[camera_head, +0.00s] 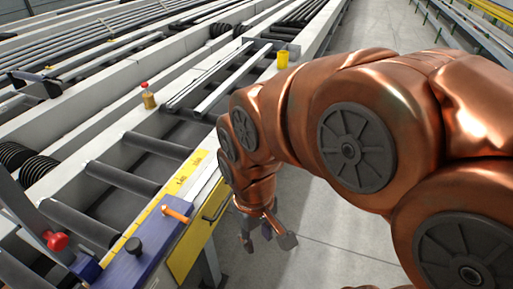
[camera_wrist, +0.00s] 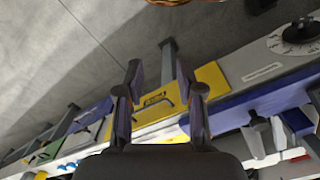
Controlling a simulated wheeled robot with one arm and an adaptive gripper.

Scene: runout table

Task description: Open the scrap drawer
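The scrap drawer appears to be the yellow front (camera_head: 187,252) under the table's right edge in the head view, with a dark bar handle (camera_head: 216,203) on it. It looks flush with the table side. My gripper (camera_head: 268,232) hangs over the floor just right of the handle, apart from it. In the wrist view my gripper (camera_wrist: 158,66) is open and empty. The yellow drawer front (camera_wrist: 150,115) and its handle (camera_wrist: 157,97) show between and beyond the two fingers. No contact with the handle is visible.
On the table edge are a blue block (camera_head: 140,258) with a black knob, an orange handle (camera_head: 177,214) and a red knob (camera_head: 56,241). The grey floor (camera_head: 330,240) right of the table is clear.

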